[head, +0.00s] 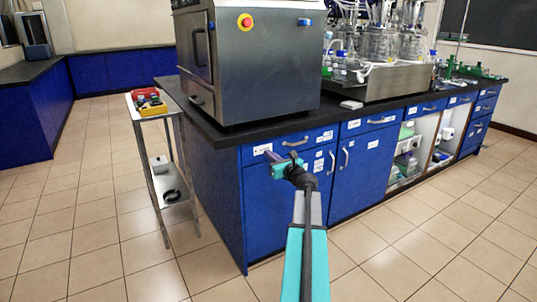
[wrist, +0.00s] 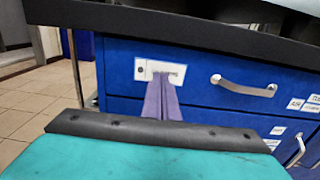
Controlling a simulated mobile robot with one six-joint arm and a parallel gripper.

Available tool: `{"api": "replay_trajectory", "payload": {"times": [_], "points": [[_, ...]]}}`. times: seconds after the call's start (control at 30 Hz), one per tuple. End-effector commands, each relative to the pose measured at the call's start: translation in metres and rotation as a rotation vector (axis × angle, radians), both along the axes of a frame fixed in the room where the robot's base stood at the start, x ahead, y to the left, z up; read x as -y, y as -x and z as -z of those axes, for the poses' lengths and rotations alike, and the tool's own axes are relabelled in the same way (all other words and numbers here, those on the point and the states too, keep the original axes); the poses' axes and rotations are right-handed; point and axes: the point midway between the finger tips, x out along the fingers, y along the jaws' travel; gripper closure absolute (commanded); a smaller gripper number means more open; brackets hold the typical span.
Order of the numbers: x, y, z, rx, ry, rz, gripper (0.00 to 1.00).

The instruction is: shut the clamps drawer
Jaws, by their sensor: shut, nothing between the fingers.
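A blue top drawer (head: 318,136) sits under the black bench top at the near left end of the bench. Its front (wrist: 205,68) fills the middle of the wrist view, with a curved metal handle (wrist: 243,86) right of centre and a white label (wrist: 147,66) on the left. The label's text is too small and partly covered to read, so I cannot tell if this is the clamps drawer. The front looks flush or nearly so. My gripper (head: 270,155) is shut and empty. Its lavender fingertips (wrist: 165,80) overlap the label's lower edge; contact cannot be told.
A black bench top (wrist: 190,18) overhangs the drawer. A steel machine (head: 255,60) stands on it. A blue cupboard door (head: 285,200) is below. A small trolley (head: 170,170) with red and yellow trays stands to the left. Tiled floor (head: 100,240) is clear in front.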

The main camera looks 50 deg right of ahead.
Motion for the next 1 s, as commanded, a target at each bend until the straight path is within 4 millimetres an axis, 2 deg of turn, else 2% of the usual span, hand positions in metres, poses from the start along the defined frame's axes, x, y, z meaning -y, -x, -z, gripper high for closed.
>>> {"api": "replay_trajectory", "payload": {"times": [0.13, 0.7, 1.0], "points": [[-0.008, 0.02, 0.0, -0.001, -0.001, 0.002, 1.0], [-0.032, 0.084, 0.002, -0.003, -0.002, -0.001, 1.0], [-0.038, 0.103, 0.003, -0.003, -0.002, -0.003, 1.0]]}}
